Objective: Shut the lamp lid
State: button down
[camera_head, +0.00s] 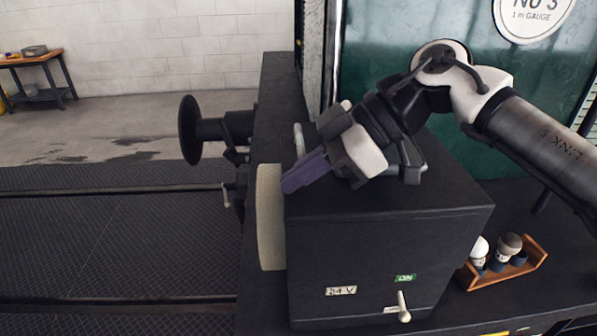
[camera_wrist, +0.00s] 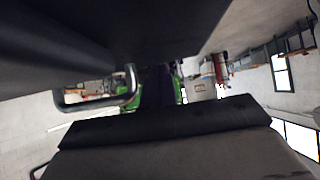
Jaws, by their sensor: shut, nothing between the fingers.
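The lamp is a black box (camera_head: 375,265) with a "24 V" label, a green "ON" label and a small lever on its front. A pale round-edged panel (camera_head: 269,217) is at its left side. Its flat dark top (camera_head: 455,190) shows no clear gap along the front edge; the back is hidden by my arm. My gripper (camera_head: 291,184) is shut and empty, its purple fingers at the top left edge of the box. I cannot tell whether they touch it. A metal loop handle (camera_wrist: 130,88) shows in the wrist view, left of the purple fingers (camera_wrist: 156,88).
A wooden rack (camera_head: 515,263) with small round-topped items stands to the right of the lamp. A green panel (camera_head: 480,110) rises behind. A buffer (camera_head: 190,130) sticks out on the left. The floor beyond is open, with a small table (camera_head: 35,62) far left.

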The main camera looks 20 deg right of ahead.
jog(key=shift+s+d+f, duration=0.1)
jog(key=shift+f, duration=0.2)
jog(key=shift+d+r+p, duration=0.2)
jog(key=shift+r+p, duration=0.1)
jog(key=shift+p, duration=0.1)
jog(key=v, duration=1.3)
jog(key=shift+r+p, duration=0.3)
jog(key=shift+p, duration=0.15)
